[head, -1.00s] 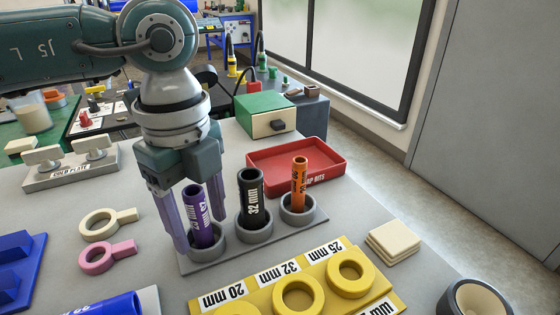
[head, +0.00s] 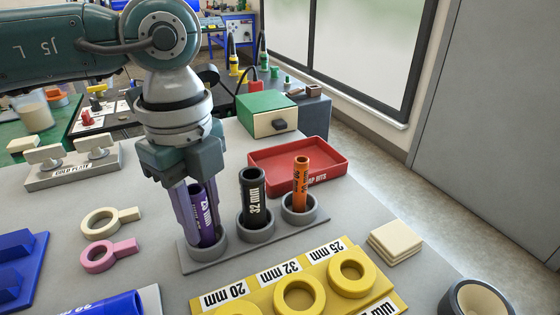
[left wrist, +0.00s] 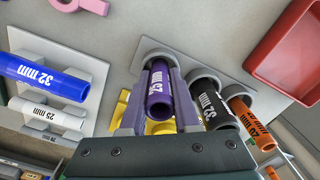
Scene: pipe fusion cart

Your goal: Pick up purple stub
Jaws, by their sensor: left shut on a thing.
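The purple stub (head: 209,222) stands in the leftmost grey ring cup of a small rack (head: 196,262). My left gripper (head: 198,222) comes down over it from above, its purple-grey fingers shut on the stub's sides. In the left wrist view the purple stub (left wrist: 159,92) lies between the two fingers (left wrist: 157,105), its lower end at the grey cup. The black 32 mm stub (head: 252,193) and the orange stub (head: 300,182) stand in the cups to the right. My right gripper is not in view.
A yellow holder (head: 262,300) with round sockets lies in front of the rack. A red tray (head: 270,160) is behind it. Pink (head: 98,257) and cream (head: 97,222) rings lie to the left, with a cold plate stand (head: 70,172) beyond. Cream squares (head: 396,240) lie right.

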